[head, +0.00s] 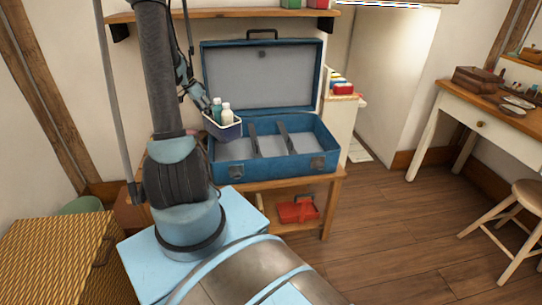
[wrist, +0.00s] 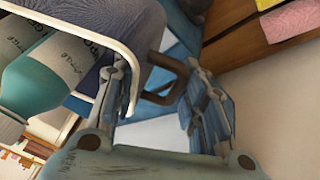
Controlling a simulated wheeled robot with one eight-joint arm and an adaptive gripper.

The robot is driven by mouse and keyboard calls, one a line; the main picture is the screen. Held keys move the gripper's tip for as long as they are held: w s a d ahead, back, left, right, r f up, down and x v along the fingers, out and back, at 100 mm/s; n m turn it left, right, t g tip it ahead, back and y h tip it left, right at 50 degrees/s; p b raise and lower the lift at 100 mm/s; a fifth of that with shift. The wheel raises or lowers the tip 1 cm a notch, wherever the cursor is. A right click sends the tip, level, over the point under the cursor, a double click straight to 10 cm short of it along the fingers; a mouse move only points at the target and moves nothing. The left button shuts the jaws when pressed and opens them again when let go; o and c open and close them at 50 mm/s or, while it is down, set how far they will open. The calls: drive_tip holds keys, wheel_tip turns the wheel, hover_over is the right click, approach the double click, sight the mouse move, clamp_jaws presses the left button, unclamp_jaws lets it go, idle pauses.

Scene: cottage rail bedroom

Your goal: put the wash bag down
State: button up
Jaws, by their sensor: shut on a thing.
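The wash bag (head: 224,132) is a small dark blue tub with a white rim. Pale and teal bottles stand in it. My gripper (head: 207,108) is shut on the wash bag at its rim and holds it at the left side of the open blue suitcase (head: 262,170). In the wrist view the bag (wrist: 137,28) fills the upper left, with a finger of my gripper (wrist: 160,100) against its white rim. Whether the bag touches the suitcase's left wall I cannot tell. Its underside is hidden in the wrist view.
The suitcase lies on a wooden table (head: 333,190), lid up, its inside bare except for two dark straps. A shelf (head: 225,13) runs above the lid. A red box (head: 298,211) sits below the table. Open floor lies to the right.

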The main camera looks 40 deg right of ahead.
drive_tip(key=s+d+m, duration=0.1)
drive_tip(key=s, duration=0.1)
drive_tip(key=s+d+f+m+g+y, duration=0.1)
drive_tip(key=s+d+m, duration=0.1)
drive_tip(key=s+d+f+m, duration=0.1)
drive_tip(key=s+d+m, duration=0.1)
drive_tip(key=s, duration=0.1)
drive_tip(key=shift+s+d+f+g, duration=0.1)
drive_tip(key=shift+d+g, duration=0.1)
drive_tip(key=shift+g, duration=0.2)
drive_tip(key=m, duration=0.1)
hover_over(231, 148)
drive_tip(key=shift+y, duration=0.3)
drive_tip(key=shift+a+f, duration=0.15)
drive_tip(key=shift+f, duration=5.1)
drive_tip(key=o, duration=1.3)
